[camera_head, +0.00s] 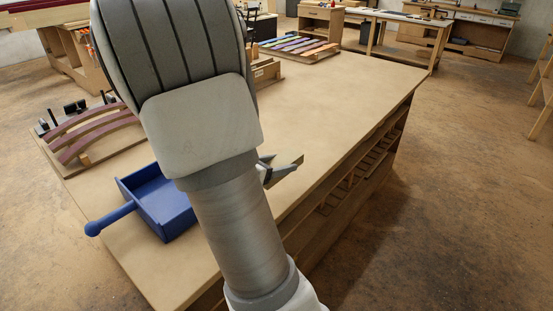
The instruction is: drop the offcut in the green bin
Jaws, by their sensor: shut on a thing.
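My gripper (267,171) shows just right of my arm, above the workbench top, partly hidden behind the arm. It is shut on a small tan wooden piece, the offcut (289,163), which sticks out to the right of the fingers. The offcut's colour is close to the bench top, so its full outline is hard to make out. I see no green bin in this view. My arm covers much of the middle of the picture.
A blue tray (129,194) with a round handle stands on the workbench (345,92), left of my arm. Curved dark red strips (95,127) sit on a form behind it. Coloured strips (298,45) lie at the far end. The bench's right side is clear.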

